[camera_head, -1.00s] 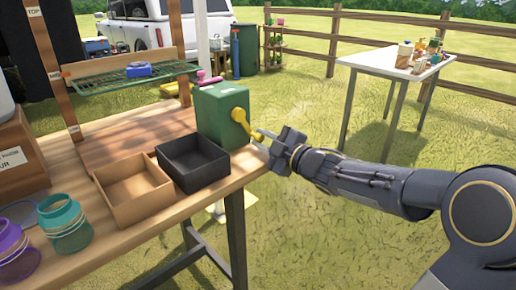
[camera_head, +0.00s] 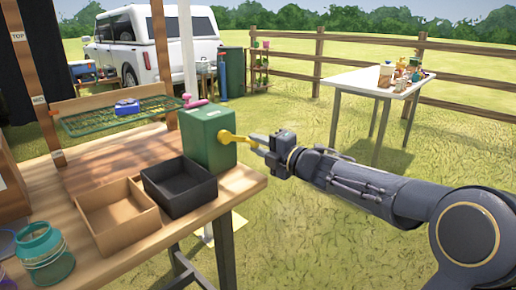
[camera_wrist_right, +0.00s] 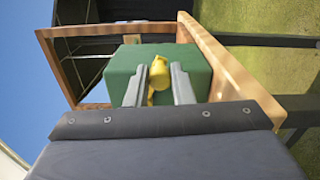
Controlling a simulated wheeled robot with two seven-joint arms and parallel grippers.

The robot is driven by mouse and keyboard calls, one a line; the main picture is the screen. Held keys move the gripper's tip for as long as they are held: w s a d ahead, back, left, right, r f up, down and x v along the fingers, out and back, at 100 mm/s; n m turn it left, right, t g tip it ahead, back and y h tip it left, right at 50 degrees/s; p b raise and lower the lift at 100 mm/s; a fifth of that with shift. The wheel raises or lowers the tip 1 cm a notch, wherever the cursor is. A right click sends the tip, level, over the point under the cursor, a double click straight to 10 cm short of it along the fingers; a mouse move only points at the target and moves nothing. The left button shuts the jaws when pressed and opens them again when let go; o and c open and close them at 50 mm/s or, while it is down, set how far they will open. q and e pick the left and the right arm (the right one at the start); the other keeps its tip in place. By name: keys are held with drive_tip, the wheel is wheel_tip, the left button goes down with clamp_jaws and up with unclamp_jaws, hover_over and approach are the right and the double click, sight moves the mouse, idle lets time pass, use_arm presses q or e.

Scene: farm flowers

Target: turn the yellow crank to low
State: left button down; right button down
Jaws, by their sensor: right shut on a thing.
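The yellow crank (camera_head: 236,138) sticks out from the right side of a green box (camera_head: 203,143) on the wooden table. In the head view its arm runs to the right, toward my right gripper (camera_head: 262,146). The right wrist view shows the crank (camera_wrist_right: 158,76) between the two grey fingers of the right gripper (camera_wrist_right: 165,88), with the green box (camera_wrist_right: 122,72) behind. The right gripper is shut on the crank. Any low marking on the box is not readable. My left gripper is not in view.
A black tray (camera_head: 205,193) and a brown tray (camera_head: 150,226) stand on the table in front of the green box. A teal jar (camera_head: 45,262) is at the lower left. A pink handle (camera_head: 195,104) shows behind the box.

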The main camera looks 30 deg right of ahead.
drive_tip(key=shift+r, duration=0.1)
idle(0.3)
drive_tip(key=c, duration=1.3)
unclamp_jaws()
drive_tip(key=shift+o, duration=0.2)
drive_tip(key=p+v, duration=0.1)
drive_tip(key=v, duration=0.7)
drive_tip(key=shift+p, duration=0.3)
